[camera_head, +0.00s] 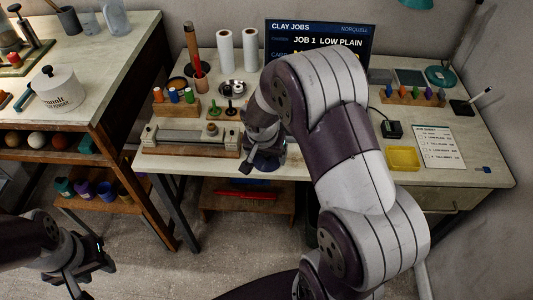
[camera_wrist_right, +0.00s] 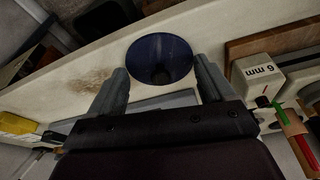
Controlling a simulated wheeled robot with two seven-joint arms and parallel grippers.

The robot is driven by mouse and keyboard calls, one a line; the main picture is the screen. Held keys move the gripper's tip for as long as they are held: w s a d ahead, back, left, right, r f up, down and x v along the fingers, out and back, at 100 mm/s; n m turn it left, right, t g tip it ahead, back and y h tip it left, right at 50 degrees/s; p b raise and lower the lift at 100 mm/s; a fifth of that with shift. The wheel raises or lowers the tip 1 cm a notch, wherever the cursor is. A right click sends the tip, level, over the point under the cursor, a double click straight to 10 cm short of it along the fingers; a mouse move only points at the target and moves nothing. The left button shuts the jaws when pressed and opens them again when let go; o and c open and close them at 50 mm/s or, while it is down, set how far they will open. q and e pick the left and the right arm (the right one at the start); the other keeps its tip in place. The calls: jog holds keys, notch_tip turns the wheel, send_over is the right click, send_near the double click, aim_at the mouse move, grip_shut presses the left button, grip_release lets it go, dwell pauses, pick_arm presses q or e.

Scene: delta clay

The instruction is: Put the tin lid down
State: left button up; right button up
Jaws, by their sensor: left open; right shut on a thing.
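The tin lid appears as a dark blue round piece (camera_wrist_right: 160,61) between the fingertips of my right gripper (camera_wrist_right: 162,80) in the right wrist view. In the head view the same dark blue piece (camera_head: 266,164) shows below my right gripper (camera_head: 262,146), at the front edge of the middle bench. My right gripper is shut on it. I cannot tell whether the lid touches the bench top. My left gripper (camera_head: 88,280) is open and empty at the lower left, over the floor.
The middle bench (camera_head: 330,172) holds a long wooden-based device (camera_head: 190,139) just left of the lid, spools, small dishes (camera_head: 232,88) and a yellow tray (camera_head: 403,158). A white powder tin (camera_head: 58,91) stands on the left bench. My right arm hides part of the bench.

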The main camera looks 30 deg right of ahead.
aim_at(264, 170)
jog(key=shift+f, duration=0.15)
jog(key=o, duration=0.9)
jog(key=p+v, duration=0.2)
jog(key=v, duration=1)
jog(key=s+a+f+n, duration=0.1)
jog(key=s+n, duration=0.2)
jog(key=s+a+f+n+y, duration=0.1)
jog(key=s+a+n, duration=0.1)
jog(key=s+n, duration=0.1)
jog(key=s+a+f+n+g+y, duration=0.1)
jog(key=s+a+n, duration=0.1)
jog(key=s, duration=0.2)
jog(key=shift+s+a+f+n, duration=0.25)
jog(key=shift+s+f+n, duration=0.05)
jog(key=shift+s+n, duration=0.1)
